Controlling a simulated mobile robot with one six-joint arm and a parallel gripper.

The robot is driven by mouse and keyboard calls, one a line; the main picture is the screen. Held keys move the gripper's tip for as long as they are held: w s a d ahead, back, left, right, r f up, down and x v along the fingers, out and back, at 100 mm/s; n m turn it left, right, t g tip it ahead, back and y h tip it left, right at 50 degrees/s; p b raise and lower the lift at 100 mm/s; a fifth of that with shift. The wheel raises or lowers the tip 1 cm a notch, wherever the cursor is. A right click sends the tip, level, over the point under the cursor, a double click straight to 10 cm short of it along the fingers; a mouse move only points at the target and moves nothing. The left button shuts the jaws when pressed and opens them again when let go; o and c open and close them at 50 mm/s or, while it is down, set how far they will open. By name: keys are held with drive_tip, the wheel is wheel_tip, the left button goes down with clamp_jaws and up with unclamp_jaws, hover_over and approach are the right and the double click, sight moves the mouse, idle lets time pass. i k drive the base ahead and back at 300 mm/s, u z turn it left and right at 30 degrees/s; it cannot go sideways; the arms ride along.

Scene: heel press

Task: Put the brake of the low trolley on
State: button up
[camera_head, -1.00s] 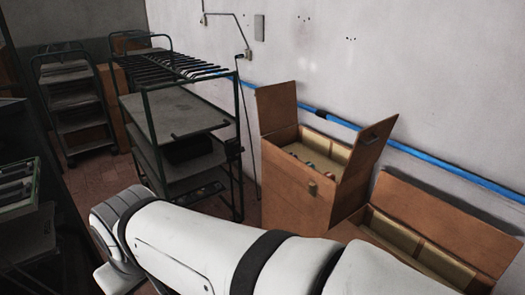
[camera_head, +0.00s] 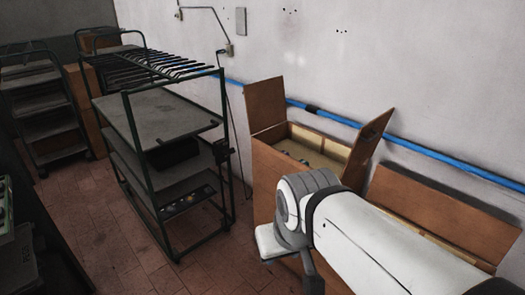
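A dark-framed shelved trolley (camera_head: 130,118) stands left of the middle, with a rack of bars on top and grey shelves below. Small coloured items lie on its lowest shelf. Another shelved trolley (camera_head: 45,128) stands further back at the left. I cannot tell which one, if either, is the low trolley. No brake pedal can be made out. My white and grey arm crosses the lower right, in front of the cartons. Its bent joint and a dark part below it show, but no gripper fingers can be made out.
An open brown carton (camera_head: 268,180) stands against the wall right of the middle trolley. A second open carton (camera_head: 440,215) is at the right, partly behind my arm. Dark furniture fills the lower left edge. The tiled floor (camera_head: 105,225) before the middle trolley is clear.

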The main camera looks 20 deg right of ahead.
sight(231, 151)
drive_tip(key=z, duration=0.05)
drive_tip(key=i, duration=1)
drive_tip(key=z, duration=0.05)
